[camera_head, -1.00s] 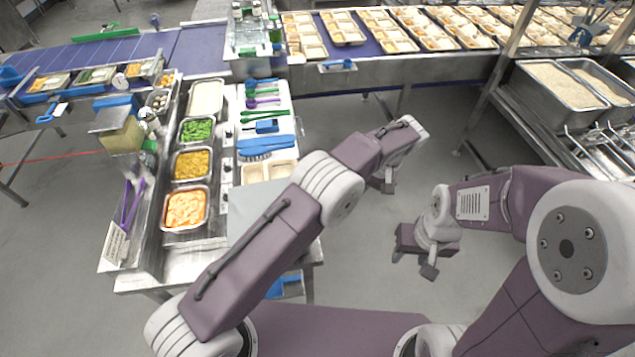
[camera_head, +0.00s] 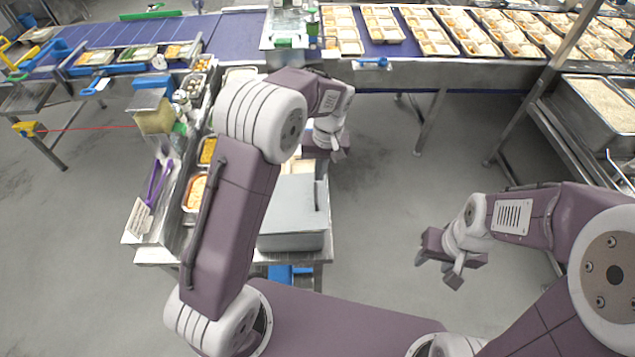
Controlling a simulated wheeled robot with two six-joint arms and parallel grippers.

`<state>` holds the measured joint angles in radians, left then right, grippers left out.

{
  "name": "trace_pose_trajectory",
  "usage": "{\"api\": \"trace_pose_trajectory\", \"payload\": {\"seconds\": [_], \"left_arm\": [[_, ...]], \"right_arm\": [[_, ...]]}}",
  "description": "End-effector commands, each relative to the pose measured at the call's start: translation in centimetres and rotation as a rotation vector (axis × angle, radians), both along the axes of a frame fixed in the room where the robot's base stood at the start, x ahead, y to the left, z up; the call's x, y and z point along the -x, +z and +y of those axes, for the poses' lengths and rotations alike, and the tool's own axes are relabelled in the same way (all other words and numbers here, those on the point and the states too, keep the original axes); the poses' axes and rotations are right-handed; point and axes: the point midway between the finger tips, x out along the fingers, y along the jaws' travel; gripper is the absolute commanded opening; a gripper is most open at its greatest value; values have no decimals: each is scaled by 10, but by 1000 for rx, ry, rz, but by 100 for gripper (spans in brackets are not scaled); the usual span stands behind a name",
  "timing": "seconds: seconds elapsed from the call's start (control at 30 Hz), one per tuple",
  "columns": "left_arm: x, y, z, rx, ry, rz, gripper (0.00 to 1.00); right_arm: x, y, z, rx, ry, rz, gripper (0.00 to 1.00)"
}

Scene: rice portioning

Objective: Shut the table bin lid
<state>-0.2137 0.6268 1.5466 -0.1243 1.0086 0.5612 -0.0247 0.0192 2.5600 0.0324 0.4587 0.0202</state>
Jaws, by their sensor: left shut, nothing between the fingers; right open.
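The table bin, a grey box (camera_head: 293,242), stands at the near right end of the steel work table. Its light grey top (camera_head: 290,200) shows as a flat panel with a raised strip along the right side. My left arm covers its left part, and I cannot tell how far the lid is open. My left gripper (camera_head: 337,153) is shut and empty, beyond the bin and above the table's right edge. My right gripper (camera_head: 455,272) is open and empty over the floor, right of the bin and apart from it.
A conveyor with filled trays (camera_head: 430,40) runs along the back. A rack with a rice pan (camera_head: 600,108) stands at right. The floor between is clear.

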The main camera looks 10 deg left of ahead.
Motion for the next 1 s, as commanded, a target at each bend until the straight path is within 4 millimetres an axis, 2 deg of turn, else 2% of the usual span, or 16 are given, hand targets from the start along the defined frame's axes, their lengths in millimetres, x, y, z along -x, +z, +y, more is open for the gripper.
{"api": "trace_pose_trajectory", "payload": {"seconds": [0.1,0.3,0.47,0.77,1.0], "left_arm": [[2,-23,3,-1,2,5,0],[1,-51,6,0,0,2,0],[1,-61,7,0,-1,1,0],[1,-62,6,0,0,0,0],[-2,-90,-1,0,0,0,0]], "right_arm": [[0,9,0,0,0,0,45],[0,21,0,0,0,0,45],[0,22,0,0,0,0,45],[0,21,0,0,0,0,45],[0,-1,0,0,0,0,45]]}}
